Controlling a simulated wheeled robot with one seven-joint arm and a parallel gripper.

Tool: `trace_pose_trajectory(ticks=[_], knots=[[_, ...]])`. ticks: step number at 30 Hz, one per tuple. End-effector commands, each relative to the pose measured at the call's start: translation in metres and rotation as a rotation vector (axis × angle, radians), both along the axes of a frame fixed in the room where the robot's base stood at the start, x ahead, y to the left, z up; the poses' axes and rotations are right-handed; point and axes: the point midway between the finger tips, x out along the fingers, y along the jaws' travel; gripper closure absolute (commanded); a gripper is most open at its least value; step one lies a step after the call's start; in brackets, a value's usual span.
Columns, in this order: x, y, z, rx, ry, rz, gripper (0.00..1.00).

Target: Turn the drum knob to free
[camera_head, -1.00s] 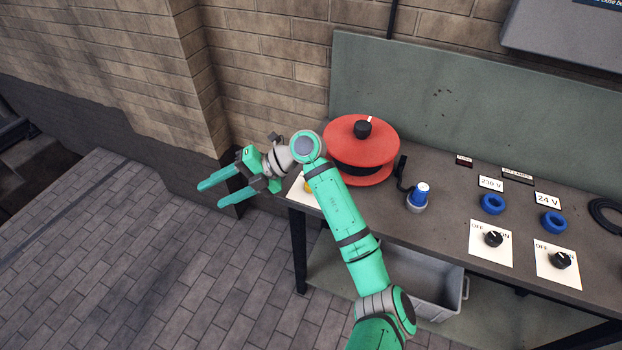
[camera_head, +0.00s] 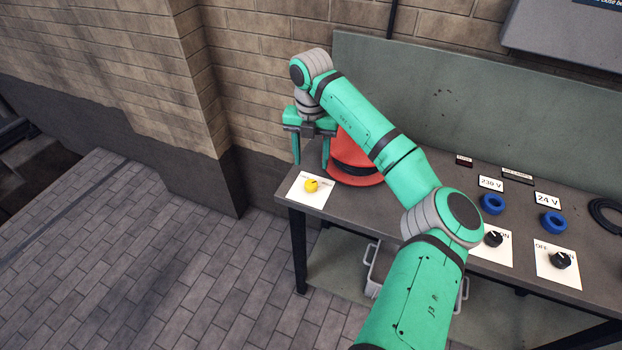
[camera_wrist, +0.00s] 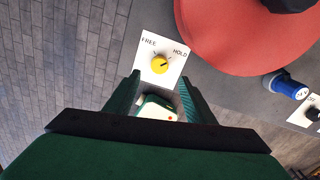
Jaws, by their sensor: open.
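The yellow drum knob (camera_head: 311,186) sits on a white plate (camera_head: 303,198) at the table's left front corner. In the wrist view the knob (camera_wrist: 159,64) shows whole, with FREE printed to its upper left and HOLD to its upper right. Its dark mark seems to point toward HOLD. My gripper (camera_head: 311,163) is open and empty, fingers pointing down, above and slightly behind the knob. In the wrist view its fingertips (camera_wrist: 160,80) show just below the knob, apart from it. The red drum (camera_head: 350,168) stands close behind, partly hidden by my arm.
The table (camera_head: 400,195) also carries two blue rings (camera_head: 492,204), (camera_head: 552,222) and two black knobs (camera_head: 493,239), (camera_head: 561,260) on the right. A blue-capped part (camera_wrist: 290,88) is right of the drum. A grey bin (camera_head: 376,270) is below. Floor at left is clear.

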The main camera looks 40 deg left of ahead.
Motion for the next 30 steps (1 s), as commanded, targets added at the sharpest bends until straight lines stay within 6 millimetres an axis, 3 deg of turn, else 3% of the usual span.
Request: trace_pose_trajectory(ticks=[9,15,28,29,30], knots=[[-0.001,0.0,-0.057,0.001,0.004,0.002,0.51],[-0.001,0.0,-0.081,0.001,0.004,0.002,0.51],[-0.001,0.0,-0.091,0.003,0.001,0.002,0.51],[-0.001,0.0,-0.091,0.003,0.001,0.002,0.53],[-0.001,0.0,-0.091,0.001,0.002,0.002,0.63]])
